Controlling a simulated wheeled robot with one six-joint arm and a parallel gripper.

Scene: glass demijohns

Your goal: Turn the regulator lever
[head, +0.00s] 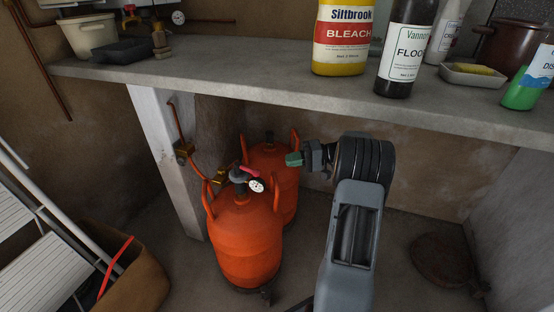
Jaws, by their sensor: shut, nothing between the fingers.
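A red regulator lever (250,172) sits on top of the regulator (238,176) at the neck of the front orange gas cylinder (245,240). A small white gauge (257,186) faces forward beside it. A second orange cylinder (286,190) stands behind, partly hidden by the front one. My gripper (293,159) has green fingertips and points left. In the picture it is to the right of the lever and slightly above it, apart from it, in front of the rear cylinder's right handle. It is shut and empty.
A grey shelf (240,75) runs above the cylinders, carrying a bleach bottle (340,40) and other bottles. A white post (165,160) and an orange hose (178,125) stand left. A basket (135,285) is lower left. The floor right of my arm holds a dark round object (440,258).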

